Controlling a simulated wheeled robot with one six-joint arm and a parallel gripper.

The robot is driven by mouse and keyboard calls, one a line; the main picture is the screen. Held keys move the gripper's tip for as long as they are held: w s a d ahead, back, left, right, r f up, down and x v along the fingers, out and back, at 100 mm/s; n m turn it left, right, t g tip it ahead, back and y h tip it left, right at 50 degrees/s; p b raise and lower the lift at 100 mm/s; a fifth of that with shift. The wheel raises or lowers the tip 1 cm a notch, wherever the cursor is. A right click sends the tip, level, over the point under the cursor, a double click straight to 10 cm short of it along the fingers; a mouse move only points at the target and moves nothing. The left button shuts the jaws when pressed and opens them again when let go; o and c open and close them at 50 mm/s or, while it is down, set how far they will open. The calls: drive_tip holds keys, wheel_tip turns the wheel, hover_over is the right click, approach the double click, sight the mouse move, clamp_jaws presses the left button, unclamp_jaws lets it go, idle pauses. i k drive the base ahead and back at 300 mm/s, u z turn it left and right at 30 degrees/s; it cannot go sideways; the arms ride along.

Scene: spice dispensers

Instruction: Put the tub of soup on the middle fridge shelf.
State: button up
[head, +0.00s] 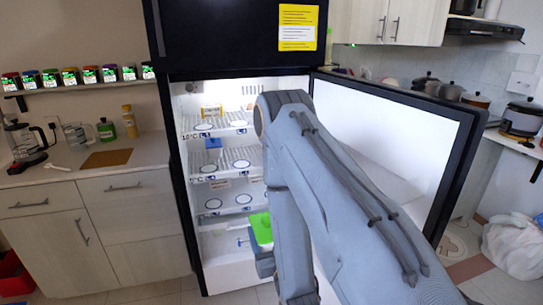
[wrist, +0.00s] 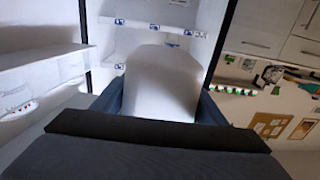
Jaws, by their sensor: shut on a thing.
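The tub of soup shows a green lid (head: 261,228) in the head view and a pale body (wrist: 162,80) in the wrist view. My gripper (head: 264,258) is shut on it, with one jaw on each side in the wrist view. The tub is in front of the fridge opening, around the height of the lower shelf or below; its depth is hard to tell. The middle fridge shelf (head: 222,173) has white round marks and much free room. My arm hides the right part of the shelves.
The fridge door (head: 390,135) stands open at the right. The top shelf (head: 215,131) holds a yellow-labelled item (head: 212,112) at the back. A small blue item (head: 213,143) is above the middle shelf. A counter (head: 90,165) with a coffee maker stands left.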

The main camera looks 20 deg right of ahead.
sight(240, 162)
drive_tip(key=z, duration=0.05)
drive_tip(key=i, duration=1)
